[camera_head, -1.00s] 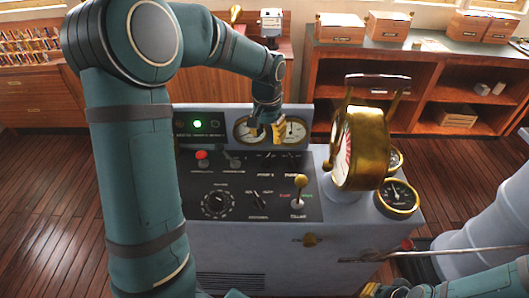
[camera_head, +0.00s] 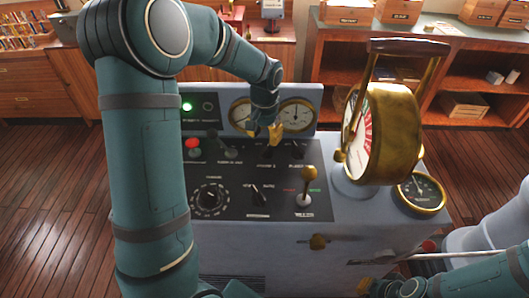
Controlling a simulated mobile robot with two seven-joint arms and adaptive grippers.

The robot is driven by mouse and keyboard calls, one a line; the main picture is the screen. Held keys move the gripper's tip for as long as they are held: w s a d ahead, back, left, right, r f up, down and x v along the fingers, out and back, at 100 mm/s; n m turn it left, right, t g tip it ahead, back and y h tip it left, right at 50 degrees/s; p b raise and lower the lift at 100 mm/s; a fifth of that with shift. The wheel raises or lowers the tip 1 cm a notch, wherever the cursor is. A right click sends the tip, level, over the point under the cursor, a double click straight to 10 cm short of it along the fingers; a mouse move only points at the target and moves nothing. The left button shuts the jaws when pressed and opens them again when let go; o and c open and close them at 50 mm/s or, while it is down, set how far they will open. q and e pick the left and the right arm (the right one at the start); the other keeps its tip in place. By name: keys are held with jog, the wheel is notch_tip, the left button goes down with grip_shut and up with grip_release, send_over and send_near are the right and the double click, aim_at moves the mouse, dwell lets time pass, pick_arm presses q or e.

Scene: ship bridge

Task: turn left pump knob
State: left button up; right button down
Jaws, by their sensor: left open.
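The grey control console (camera_head: 240,236) stands in front of me with a black top panel. Two small dark pump knobs sit at the back of the panel, the left pump knob (camera_head: 268,154) and the right one (camera_head: 297,149). My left gripper (camera_head: 264,133), with gold fingertips, is open just above and behind the left pump knob, in front of the gauges. Whether it touches the knob cannot be told. My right gripper (camera_head: 386,287) is low at the bottom edge; its jaws do not show clearly.
A gold-topped lever (camera_head: 308,182), a red button (camera_head: 193,146) and a dial (camera_head: 209,198) share the panel. A large brass telegraph (camera_head: 390,130) rises on the right. Round gauges (camera_head: 297,114) stand behind the knobs. Wooden shelves line the back.

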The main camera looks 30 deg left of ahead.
aim_at(264, 149)
pick_arm(q)
notch_tip(264, 149, down, 7)
jog(key=shift+r+b, duration=0.2)
jog(key=shift+b, duration=0.2)
grip_shut()
